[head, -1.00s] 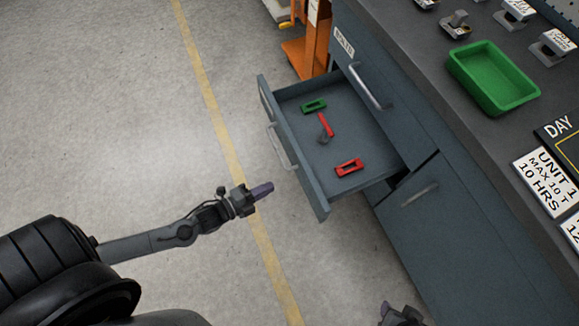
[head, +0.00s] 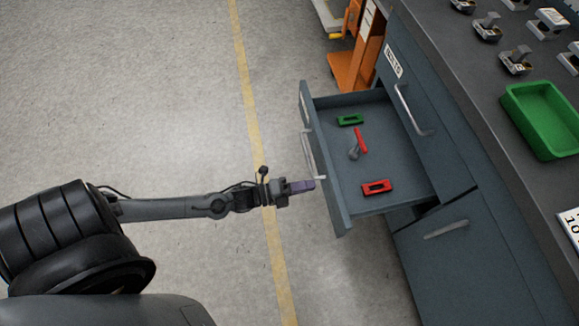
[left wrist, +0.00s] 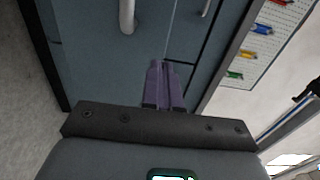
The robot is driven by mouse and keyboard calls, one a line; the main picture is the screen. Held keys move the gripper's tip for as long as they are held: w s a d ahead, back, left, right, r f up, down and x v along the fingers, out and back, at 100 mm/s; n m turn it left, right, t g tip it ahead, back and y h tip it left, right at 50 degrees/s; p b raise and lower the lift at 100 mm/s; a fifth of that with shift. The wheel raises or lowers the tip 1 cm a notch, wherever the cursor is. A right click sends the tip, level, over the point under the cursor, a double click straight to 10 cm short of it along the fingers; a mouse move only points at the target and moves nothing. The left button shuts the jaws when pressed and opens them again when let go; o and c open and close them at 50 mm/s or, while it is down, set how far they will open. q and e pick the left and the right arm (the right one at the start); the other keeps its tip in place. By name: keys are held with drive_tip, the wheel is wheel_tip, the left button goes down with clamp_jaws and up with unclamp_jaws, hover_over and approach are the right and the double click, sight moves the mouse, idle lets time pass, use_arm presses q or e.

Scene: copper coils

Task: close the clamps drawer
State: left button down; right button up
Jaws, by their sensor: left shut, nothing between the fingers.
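The open drawer (head: 345,226) sticks out to the left from the blue-grey cabinet. Inside lie a green clamp (head: 350,120), a red-handled clamp (head: 360,141) and a red clamp (head: 377,187). My left gripper (head: 308,185) is shut and empty, its purple fingertips close to the drawer's front panel by the lower end of its handle (head: 308,152). I cannot tell whether they touch it. In the left wrist view the shut fingers (left wrist: 164,88) point at a blue-grey surface with a pale handle (left wrist: 127,15). My right gripper is not in view.
The cabinet has a closed drawer with a handle (head: 413,110) above and a closed door (head: 460,245) below. A green tray (head: 548,118) and several grey clamps stand on the worktop. An orange stand (head: 362,62) is behind the drawer. The floor at left is clear.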

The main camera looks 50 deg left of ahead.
sight(331, 181)
use_arm(q)
drive_tip(key=b+x, duration=0.2)
drive_tip(key=x, duration=0.2)
drive_tip(key=shift+w+d, duration=0.1)
drive_tip(key=shift+d, duration=0.05)
drive_tip(key=shift+w, duration=0.1)
drive_tip(key=shift+w, duration=0.1)
